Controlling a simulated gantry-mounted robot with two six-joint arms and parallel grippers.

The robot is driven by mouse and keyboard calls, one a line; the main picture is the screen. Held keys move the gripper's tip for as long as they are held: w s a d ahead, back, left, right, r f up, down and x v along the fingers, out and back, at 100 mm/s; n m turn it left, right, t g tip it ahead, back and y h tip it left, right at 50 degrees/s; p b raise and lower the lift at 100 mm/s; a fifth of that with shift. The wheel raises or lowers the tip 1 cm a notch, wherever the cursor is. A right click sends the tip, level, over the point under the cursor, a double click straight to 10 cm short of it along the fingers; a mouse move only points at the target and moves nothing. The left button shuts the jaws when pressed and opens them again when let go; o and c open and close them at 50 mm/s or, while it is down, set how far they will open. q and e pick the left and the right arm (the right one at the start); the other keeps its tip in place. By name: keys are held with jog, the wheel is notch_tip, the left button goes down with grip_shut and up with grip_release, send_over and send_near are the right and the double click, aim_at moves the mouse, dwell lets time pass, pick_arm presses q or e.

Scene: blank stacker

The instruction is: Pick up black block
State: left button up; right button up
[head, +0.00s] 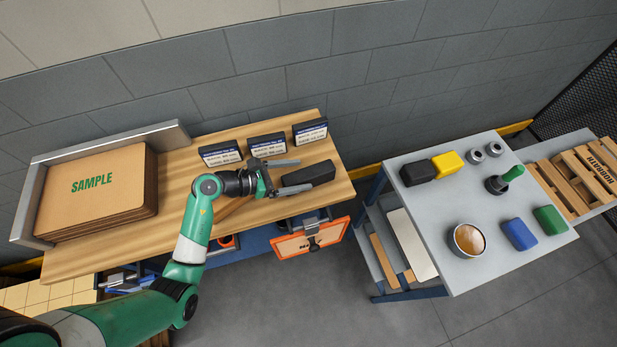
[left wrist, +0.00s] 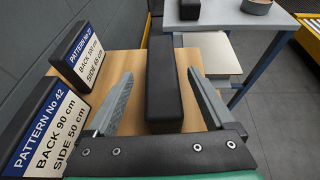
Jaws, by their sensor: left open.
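A long black block (head: 318,172) lies on the wooden bench (head: 235,128) near its right end. My left gripper (head: 305,175) is open, with one finger on each side of the block's near part. In the left wrist view the black block (left wrist: 164,90) runs lengthwise between the two spread fingers, with a gap on both sides. Another black block (head: 417,172) lies on the grey table (head: 440,225), beside a yellow block (head: 448,164). My right gripper is not in view.
Three black pattern signs (head: 267,146) stand along the bench's back edge, close to my left gripper. A stack of SAMPLE boards (head: 97,184) fills the bench's left. The grey table also bears a bowl (head: 468,240), blue and green blocks, and a green-handled stamp (head: 506,180).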

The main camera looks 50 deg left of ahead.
aim_at(303, 174)
pick_arm(q)
jog(key=b+x, duration=0.1)
jog(key=x, duration=0.3)
jog(key=shift+w+d, duration=0.15)
jog(key=shift+d, duration=0.05)
jog(key=shift+c, duration=0.3)
grip_shut()
jog(key=shift+r, duration=0.1)
